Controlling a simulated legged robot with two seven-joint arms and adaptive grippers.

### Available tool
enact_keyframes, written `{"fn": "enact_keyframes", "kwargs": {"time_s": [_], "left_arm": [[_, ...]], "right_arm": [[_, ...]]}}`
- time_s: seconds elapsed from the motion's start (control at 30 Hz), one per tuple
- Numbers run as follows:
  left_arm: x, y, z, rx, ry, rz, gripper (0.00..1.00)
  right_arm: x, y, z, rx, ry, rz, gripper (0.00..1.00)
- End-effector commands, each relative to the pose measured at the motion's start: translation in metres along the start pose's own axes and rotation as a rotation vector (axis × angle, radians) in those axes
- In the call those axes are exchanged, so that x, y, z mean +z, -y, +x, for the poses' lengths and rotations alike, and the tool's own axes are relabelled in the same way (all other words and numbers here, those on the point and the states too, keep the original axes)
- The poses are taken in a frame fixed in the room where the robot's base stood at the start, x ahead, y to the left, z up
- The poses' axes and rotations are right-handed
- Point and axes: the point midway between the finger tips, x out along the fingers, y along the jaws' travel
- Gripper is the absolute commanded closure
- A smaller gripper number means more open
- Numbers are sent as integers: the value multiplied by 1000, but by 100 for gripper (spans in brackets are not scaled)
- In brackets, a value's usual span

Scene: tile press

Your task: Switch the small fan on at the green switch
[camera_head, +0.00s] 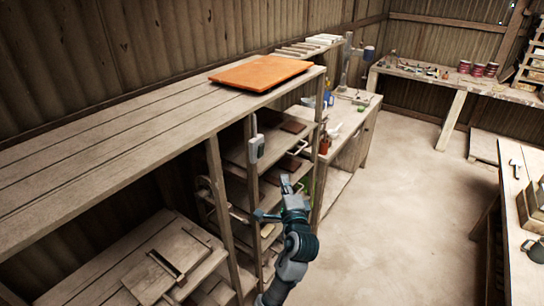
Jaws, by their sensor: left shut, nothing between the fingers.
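My left gripper (290,187) is shut and empty, held up in front of the shelving rack. A small pale grey box (257,147) is fixed on the rack's upright post, above and to the left of the gripper; at this size I cannot tell whether it is a switch. A small spot of green shows beside the gripper, partly hidden by it, and I cannot tell what it belongs to. I cannot make out the small fan for certain. My right gripper is not in view.
An orange board (261,73) lies on the long wooden shelf top (120,125). Rack shelves and posts stand close left of my arm. A workbench (519,225) stands at the right. The pale floor (400,170) between is clear.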

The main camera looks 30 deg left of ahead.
Motion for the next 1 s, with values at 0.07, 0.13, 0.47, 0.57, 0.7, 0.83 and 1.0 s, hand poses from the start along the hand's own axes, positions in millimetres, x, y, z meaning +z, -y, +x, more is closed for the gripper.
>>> {"fn": "enact_keyframes", "kwargs": {"time_s": [0.07,0.13,0.47,0.57,0.7,0.83,1.0], "left_arm": [[1,0,3,0,1,1,100],[2,0,10,1,1,1,100],[1,1,72,0,2,2,100],[1,2,93,0,1,2,100],[11,2,111,-1,2,2,100],[22,1,122,0,1,1,100],[28,-1,128,1,0,1,100]], "right_arm": [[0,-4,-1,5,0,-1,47],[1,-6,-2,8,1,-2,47],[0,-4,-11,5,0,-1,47],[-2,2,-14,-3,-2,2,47],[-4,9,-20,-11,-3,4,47],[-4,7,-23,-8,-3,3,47],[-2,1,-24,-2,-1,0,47]]}}
